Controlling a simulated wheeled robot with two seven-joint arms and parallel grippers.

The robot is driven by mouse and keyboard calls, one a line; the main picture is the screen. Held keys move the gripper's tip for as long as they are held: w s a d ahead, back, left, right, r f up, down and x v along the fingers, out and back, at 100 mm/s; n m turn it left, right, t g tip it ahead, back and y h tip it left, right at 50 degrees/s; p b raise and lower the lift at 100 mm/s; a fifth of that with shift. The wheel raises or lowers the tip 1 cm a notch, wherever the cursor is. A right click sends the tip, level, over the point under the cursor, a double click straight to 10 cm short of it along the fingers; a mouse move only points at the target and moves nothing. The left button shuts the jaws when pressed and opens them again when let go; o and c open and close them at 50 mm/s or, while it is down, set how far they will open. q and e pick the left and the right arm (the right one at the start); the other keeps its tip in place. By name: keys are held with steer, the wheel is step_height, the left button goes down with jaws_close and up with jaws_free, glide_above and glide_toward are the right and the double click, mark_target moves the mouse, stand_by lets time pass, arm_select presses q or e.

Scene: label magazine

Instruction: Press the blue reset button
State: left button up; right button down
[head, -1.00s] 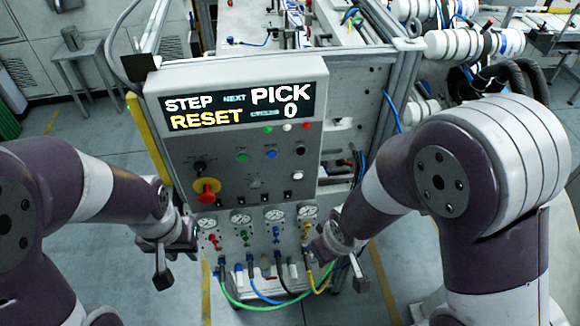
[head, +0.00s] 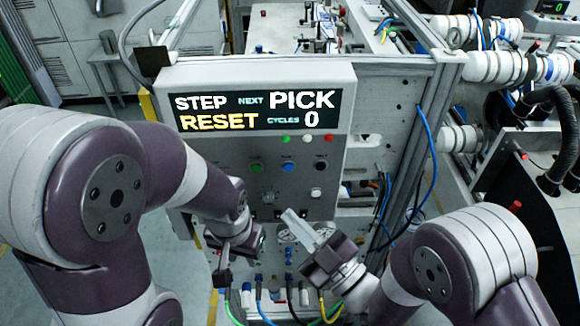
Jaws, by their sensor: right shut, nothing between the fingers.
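The blue reset button (head: 288,166) is on the grey control panel (head: 345,160), between a green button (head: 256,167) and a black one (head: 320,166). It is in plain view below the display. My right gripper (head: 293,218) is shut and empty. Its light fingers point up and left toward the panel, and their tips appear below the blue button in the picture. I cannot tell how far they are from the panel face. My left gripper (head: 223,275) hangs low at the panel's left side; its jaw opening cannot be made out.
The display (head: 258,109) reads STEP, NEXT PICK, RESET, CYCLES 0. A white button (head: 316,192) sits below the black one. Coloured hoses (head: 325,308) hang below, and a blue cable (head: 432,165) runs at the right.

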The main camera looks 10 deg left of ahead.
mark_target(289, 167)
steer(key=shift+w+a+b, duration=0.3)
steer(key=shift+w+a, duration=0.1)
steer(key=shift+w, duration=1.05)
steer(key=shift+w+a+b, duration=0.25)
steer(key=shift+w+a, duration=0.15)
steer(key=shift+w, duration=1)
steer(key=shift+w+a+b, duration=0.3)
steer(key=shift+w+a, duration=0.1)
steer(key=shift+w, duration=1.05)
steer(key=shift+f, duration=0.1)
steer(key=shift+w+a+b, duration=0.1)
steer(key=shift+w+b, duration=0.3)
